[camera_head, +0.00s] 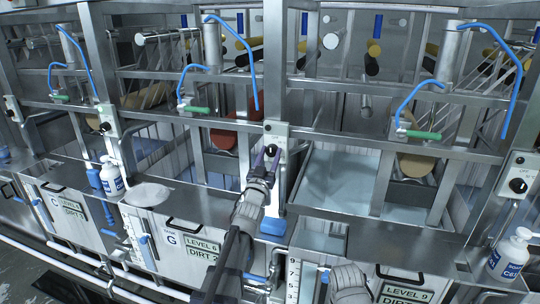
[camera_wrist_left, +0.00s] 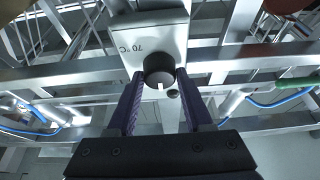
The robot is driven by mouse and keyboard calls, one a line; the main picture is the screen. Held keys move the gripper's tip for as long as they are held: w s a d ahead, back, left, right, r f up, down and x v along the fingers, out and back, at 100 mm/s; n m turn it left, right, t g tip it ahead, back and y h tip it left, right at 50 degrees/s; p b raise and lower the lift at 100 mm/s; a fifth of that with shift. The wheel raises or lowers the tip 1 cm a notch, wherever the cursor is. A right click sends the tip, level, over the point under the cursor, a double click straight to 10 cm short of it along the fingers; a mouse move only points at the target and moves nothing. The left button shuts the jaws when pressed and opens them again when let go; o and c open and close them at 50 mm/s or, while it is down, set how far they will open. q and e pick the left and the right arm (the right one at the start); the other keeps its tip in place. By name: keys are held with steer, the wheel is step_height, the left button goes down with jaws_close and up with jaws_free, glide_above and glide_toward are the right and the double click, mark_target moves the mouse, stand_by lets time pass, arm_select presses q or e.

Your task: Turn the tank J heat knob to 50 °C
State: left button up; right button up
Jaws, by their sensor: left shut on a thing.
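A black heat knob (camera_head: 271,150) sits on a pale control plate on the post in the middle of the head view. It also shows in the left wrist view (camera_wrist_left: 158,69), under a "70 °C" marking, with its white pointer line aimed down in that picture. My left gripper (camera_head: 263,163) has its dark purple fingers on either side of this knob, and they are shut on it; the fingers also show in the left wrist view (camera_wrist_left: 160,98). No tank letter J is readable. My right gripper is not in view; only part of my right arm shows at the bottom edge.
Similar knobs stand on other posts, one at the right (camera_head: 517,185) and one at the left (camera_head: 105,127). White bottles (camera_head: 112,178) stand on the ledge. Metal rails, blue hoses (camera_head: 411,95) and a blue block (camera_head: 272,226) surround the arm.

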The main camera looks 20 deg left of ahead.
arm_select(q)
jaws_close()
steer(key=shift+m, duration=0.4)
steer(key=m+h, duration=0.2)
steer(key=shift+a+m, duration=0.1)
steer(key=shift+m, duration=0.3)
steer(key=m+h, duration=0.1)
steer(key=m, duration=0.1)
steer(key=m+p, duration=0.1)
steer(key=m, duration=0.1)
steer(key=shift+r+g+h, duration=0.15)
steer(key=shift+g+h, duration=0.25)
steer(key=m+g+h+p, duration=0.1)
steer(key=m+h, duration=0.1)
steer(key=m, duration=0.2)
steer(key=shift+m+p, duration=0.3)
steer(key=shift+p, duration=0.05)
steer(key=shift+m+g+h+p, duration=0.4)
steer(key=shift+m+g+p, duration=0.4)
steer(key=shift+m, duration=1.3)
